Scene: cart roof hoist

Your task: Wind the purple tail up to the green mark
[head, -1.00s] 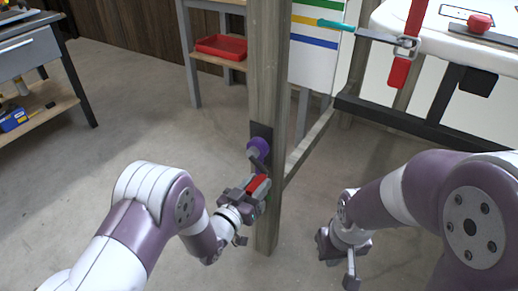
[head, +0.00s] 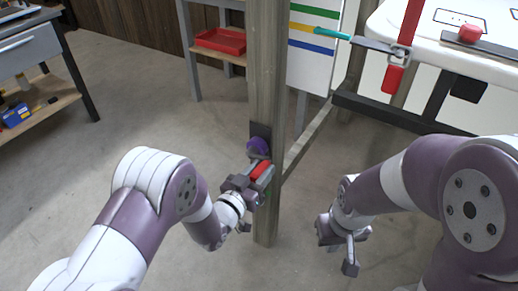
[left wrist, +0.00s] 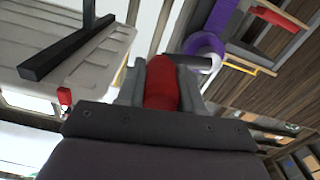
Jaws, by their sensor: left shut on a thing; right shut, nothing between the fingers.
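A purple drum (head: 258,147) sits on a dark plate on the wooden post; it also shows in the left wrist view (left wrist: 203,45), with a purple band running up from it. My left gripper (head: 250,180) is shut on the red crank handle (left wrist: 160,85) just below the drum. A white board (head: 315,68) behind the post carries a green mark (head: 314,10), with a yellow and a blue stripe below it. A teal pointer (head: 333,34) lies level with the yellow stripe. My right gripper (head: 343,238) is shut and empty, right of the post. The purple tail's end cannot be made out.
A red strap (head: 395,78) hangs through a buckle beside a white-topped cart roof (head: 450,55) at the right. A dark rail (head: 390,112) runs below it. A shelf with a red tray (head: 220,41) stands behind.

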